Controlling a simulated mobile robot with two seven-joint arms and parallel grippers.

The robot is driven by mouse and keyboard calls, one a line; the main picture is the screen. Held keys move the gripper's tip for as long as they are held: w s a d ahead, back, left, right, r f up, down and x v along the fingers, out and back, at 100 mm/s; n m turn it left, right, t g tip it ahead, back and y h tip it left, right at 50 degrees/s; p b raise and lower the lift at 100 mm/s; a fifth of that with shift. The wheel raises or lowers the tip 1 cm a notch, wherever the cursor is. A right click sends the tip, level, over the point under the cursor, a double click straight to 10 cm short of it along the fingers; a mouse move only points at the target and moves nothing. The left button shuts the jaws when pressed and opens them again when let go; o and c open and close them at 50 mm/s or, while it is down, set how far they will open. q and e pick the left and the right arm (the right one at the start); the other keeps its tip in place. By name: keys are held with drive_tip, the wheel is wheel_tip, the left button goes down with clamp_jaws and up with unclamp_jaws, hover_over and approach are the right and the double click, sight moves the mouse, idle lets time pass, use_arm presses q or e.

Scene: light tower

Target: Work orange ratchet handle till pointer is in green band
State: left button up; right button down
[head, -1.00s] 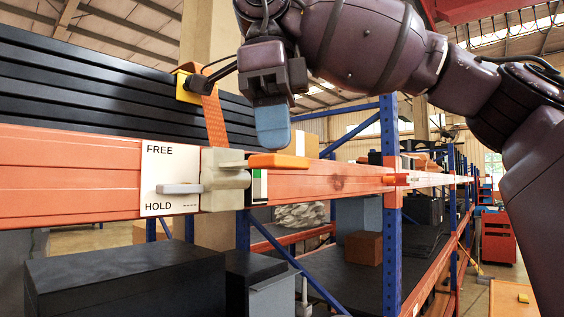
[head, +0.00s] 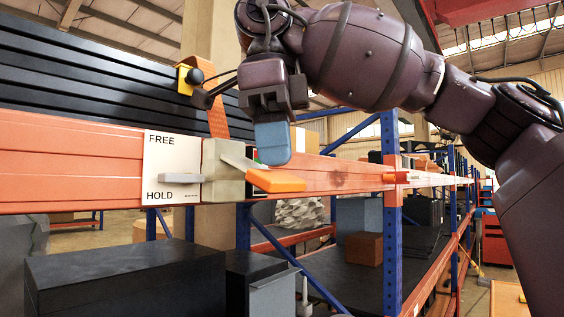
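The orange ratchet handle (head: 275,181) slants down to the right from the beige ratchet body (head: 222,188) on the orange rack beam. My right gripper (head: 273,143) points down from above, its blue fingertip just over the handle; I cannot tell whether they touch. Only one blue fingertip shows, so its opening is unclear. The gauge (head: 256,157) with green behind the handle is mostly hidden by the fingertip, and its pointer cannot be made out. A grey lever (head: 180,179) points left beside the word HOLD on the white FREE/HOLD plate (head: 160,160). My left gripper is not in view.
An orange strap (head: 217,120) rises behind the beam (head: 70,165) near a yellow fitting (head: 188,78). Stacked dark panels (head: 90,85) stand behind it. Dark boxes (head: 125,285) lie below. Blue rack uprights (head: 391,240) stand right, with open space in front of the beam.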

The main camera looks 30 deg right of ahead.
drive_tip(key=shift+f+b, duration=0.3)
drive_tip(key=shift+f, duration=0.45)
drive_tip(key=shift+w, duration=0.1)
drive_tip(key=shift+a+r+p, duration=0.15)
drive_tip(key=shift+r+p, duration=0.15)
drive_tip(key=shift+p, duration=0.2)
drive_tip(key=shift+w+a+r+p, duration=0.4)
drive_tip(key=shift+w+a+p, duration=0.3)
drive_tip(key=shift+a+p, duration=0.2)
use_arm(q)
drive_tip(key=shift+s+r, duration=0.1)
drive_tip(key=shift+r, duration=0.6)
